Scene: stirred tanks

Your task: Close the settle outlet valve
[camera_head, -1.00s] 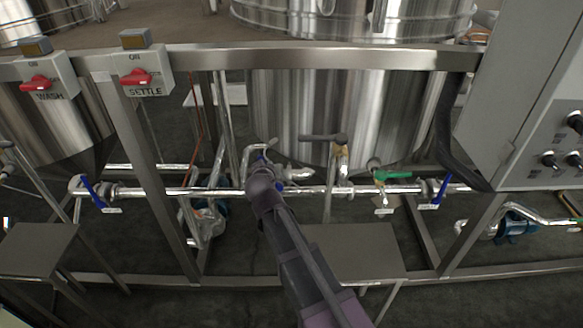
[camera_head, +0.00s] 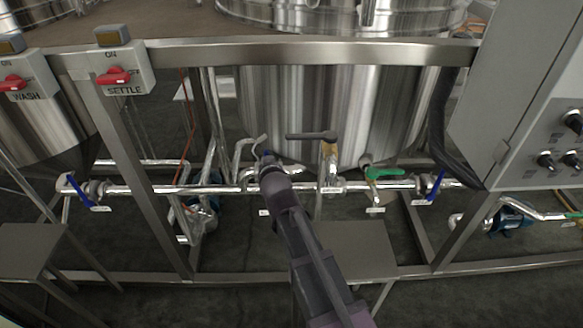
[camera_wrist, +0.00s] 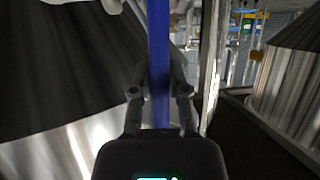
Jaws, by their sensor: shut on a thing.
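My gripper (camera_head: 268,160) is at the horizontal pipe in front of the middle tank, seen from behind in the head view. In the wrist view its fingers (camera_wrist: 160,72) are shut on a long blue valve handle (camera_wrist: 158,40), which runs upright between them. In the head view only a bit of this blue handle (camera_head: 268,153) shows past my gripper. The valve body is mostly hidden by my wrist. A small white tag (camera_head: 264,212) hangs below the pipe there; its text is too small to read.
A green-handled valve (camera_head: 385,172) and another blue-handled valve (camera_head: 428,190) are to the right. One more blue handle (camera_head: 80,190) is at far left. A dark lever (camera_head: 312,136) stands over the pipe. Red SETTLE switch (camera_head: 115,76) is on the frame rail (camera_head: 300,50).

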